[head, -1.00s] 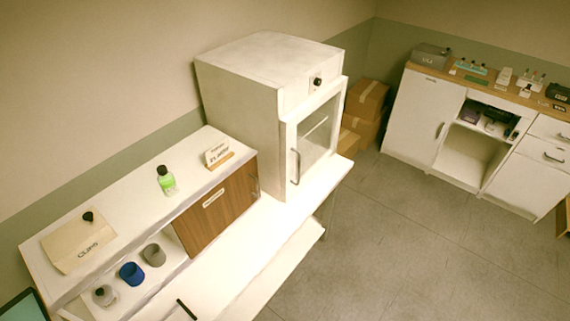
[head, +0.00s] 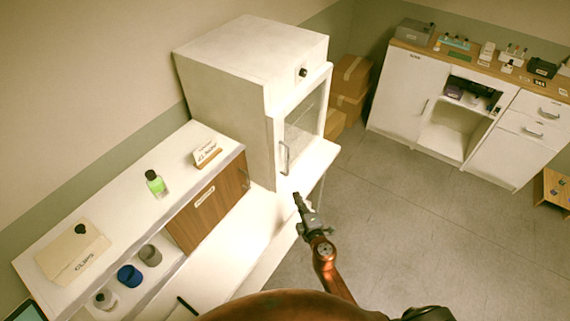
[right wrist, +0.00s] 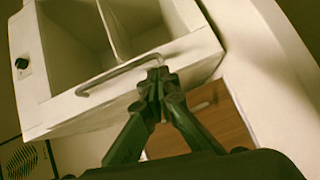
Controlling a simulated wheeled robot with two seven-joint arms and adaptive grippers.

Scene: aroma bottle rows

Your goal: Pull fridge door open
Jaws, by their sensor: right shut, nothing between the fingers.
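The fridge (head: 225,75) is a white box with a dark round knob (head: 303,72) on its upper front. Its glass-fronted door (head: 306,118) looks closed. The door has a vertical metal handle (head: 284,158) on its left side. My right gripper (head: 297,196) is shut and empty, just below and in front of the handle. In the right wrist view the shut fingertips (right wrist: 158,76) overlap one end of the handle (right wrist: 112,77); I cannot tell whether they touch it. My left gripper is out of view.
A white shelf unit with a wooden panel (head: 208,208) stands left of the fridge, with a green bottle (head: 156,184) on top. Cardboard boxes (head: 348,82) lie behind the fridge. A white cabinet (head: 408,92) stands at the back right. The grey floor (head: 400,220) between is clear.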

